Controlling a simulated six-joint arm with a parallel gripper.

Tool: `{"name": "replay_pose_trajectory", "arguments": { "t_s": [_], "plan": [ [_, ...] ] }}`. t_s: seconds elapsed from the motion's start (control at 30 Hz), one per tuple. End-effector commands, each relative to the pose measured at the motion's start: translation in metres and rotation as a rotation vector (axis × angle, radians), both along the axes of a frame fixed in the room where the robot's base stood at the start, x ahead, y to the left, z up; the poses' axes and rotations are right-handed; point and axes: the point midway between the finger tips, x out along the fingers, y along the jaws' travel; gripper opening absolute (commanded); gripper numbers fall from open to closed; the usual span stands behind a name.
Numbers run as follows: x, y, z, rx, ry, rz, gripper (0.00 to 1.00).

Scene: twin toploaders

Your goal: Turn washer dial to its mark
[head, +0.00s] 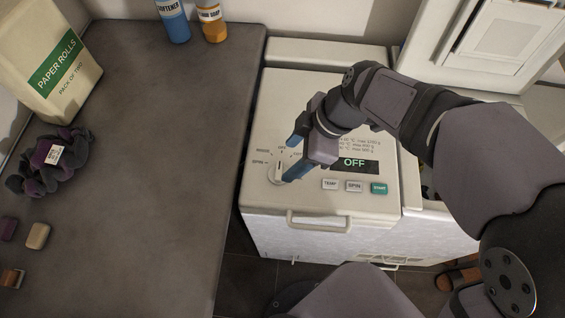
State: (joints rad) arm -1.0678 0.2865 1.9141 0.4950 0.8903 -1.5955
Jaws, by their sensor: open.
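The washer (330,85) is a white top-loading machine in the middle of the head view. Its dial (277,176) is a pale round knob at the left of the top panel, with printed words such as WASH, SPIN and OFF around it. My gripper (293,160) is over the dial with its blue-tipped fingers apart. The fingers cover part of the dial and its markings. I cannot tell whether they touch it or where its pointer stands. The display (357,163) reads OFF.
TEMP, SPIN and green START (379,188) buttons sit right of the dial. A handle (318,222) sticks out at the washer's front. A second machine with its lid raised (500,40) stands at right. The dark counter (165,130) at left holds a paper rolls pack (48,62) and purple cloth (50,162).

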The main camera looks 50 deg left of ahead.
Motion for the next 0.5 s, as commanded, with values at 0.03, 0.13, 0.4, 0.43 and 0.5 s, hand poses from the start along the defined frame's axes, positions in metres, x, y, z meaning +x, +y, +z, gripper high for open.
{"name": "replay_pose_trajectory", "arguments": {
  "t_s": [0.03, 0.13, 0.4, 0.43, 0.5],
  "plan": [
    [-0.002, 0.001, -0.004, -0.003, 0.001, 0.001, 0.58],
    [-0.005, 0.003, -0.014, -0.004, 0.001, 0.002, 0.58],
    [-0.014, 0.013, -0.046, -0.004, 0.001, 0.000, 0.58],
    [-0.015, 0.014, -0.049, -0.004, 0.001, 0.000, 0.58],
    [-0.016, 0.015, -0.054, -0.002, 0.000, -0.001, 0.58]
  ]
}}
